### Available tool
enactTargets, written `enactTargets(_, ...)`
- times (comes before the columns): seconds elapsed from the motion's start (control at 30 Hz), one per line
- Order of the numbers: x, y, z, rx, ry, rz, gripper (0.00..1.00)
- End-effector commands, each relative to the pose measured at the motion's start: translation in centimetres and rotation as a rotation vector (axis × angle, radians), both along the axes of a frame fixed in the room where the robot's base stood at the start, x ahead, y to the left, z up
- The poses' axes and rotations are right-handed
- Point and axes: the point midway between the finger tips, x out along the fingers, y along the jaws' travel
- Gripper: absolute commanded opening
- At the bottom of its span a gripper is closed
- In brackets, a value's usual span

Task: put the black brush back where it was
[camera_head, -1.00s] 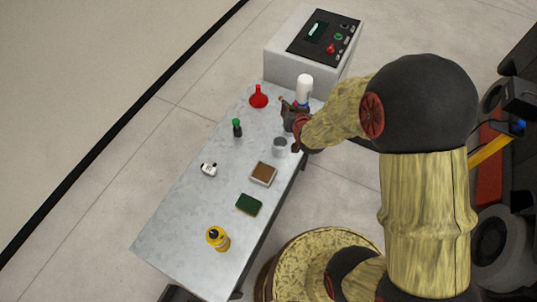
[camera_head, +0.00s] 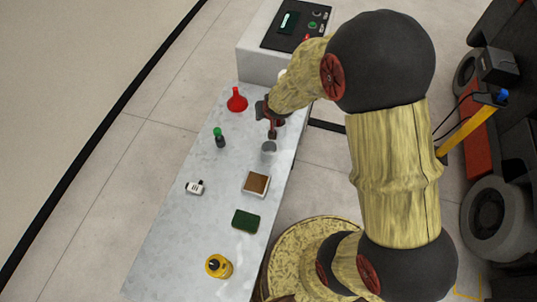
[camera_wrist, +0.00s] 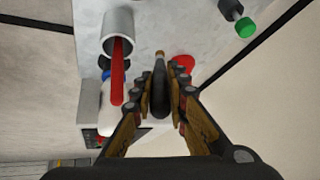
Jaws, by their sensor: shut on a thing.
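My gripper (camera_wrist: 160,82) is shut on a dark, slim object that looks like the black brush (camera_wrist: 159,92); its tan tip points away from the wrist. In the head view my gripper (camera_head: 267,110) is over the far part of the table, and the brush cannot be made out clearly. A grey metal cup (camera_head: 268,147) stands just nearer than the gripper. In the wrist view the cup (camera_wrist: 118,22) is left of the held brush and apart from it. A red handle (camera_wrist: 117,75) sticks out of the cup.
On the table (camera_head: 165,235) stand a red funnel (camera_head: 237,101), a green-capped bottle (camera_head: 219,138), a small white item (camera_head: 195,187), a brown-topped tray (camera_head: 256,184), a green sponge (camera_head: 246,221) and a yellow bottle (camera_head: 218,266). A control box (camera_head: 257,62) stands at the far end. A white bottle is mostly hidden.

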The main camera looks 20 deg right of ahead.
Motion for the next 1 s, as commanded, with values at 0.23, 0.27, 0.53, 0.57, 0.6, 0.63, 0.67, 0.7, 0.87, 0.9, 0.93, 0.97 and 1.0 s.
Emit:
enactTargets(0.23, -3.0, 0.0, 2.1, -0.003, 0.330, 0.008, 0.00)
enactTargets(0.27, -3.4, 0.0, 2.4, -0.004, 0.360, 0.008, 0.00)
enactTargets(0.53, -6.3, 0.0, 4.1, -0.005, 0.544, 0.013, 0.00)
enactTargets(0.57, -6.5, 0.0, 4.1, -0.005, 0.556, 0.013, 0.00)
enactTargets(0.6, -6.7, 0.0, 4.0, -0.005, 0.566, 0.013, 0.00)
enactTargets(0.63, -6.8, 0.0, 3.8, -0.005, 0.572, 0.013, 0.00)
enactTargets(0.67, -6.9, 0.0, 3.4, -0.005, 0.576, 0.014, 0.00)
enactTargets(0.7, -7.0, 0.0, 2.7, -0.006, 0.580, 0.014, 0.00)
enactTargets(0.87, -7.0, 0.0, -0.3, -0.005, 0.579, 0.013, 0.00)
enactTargets(0.9, -7.0, 0.0, -0.8, -0.005, 0.578, 0.014, 0.00)
enactTargets(0.93, -7.0, 0.0, -1.2, -0.005, 0.578, 0.014, 0.00)
enactTargets(0.97, -7.0, 0.0, -1.5, -0.005, 0.577, 0.013, 0.00)
enactTargets(1.0, -6.9, 0.0, -1.8, -0.005, 0.576, 0.013, 0.00)
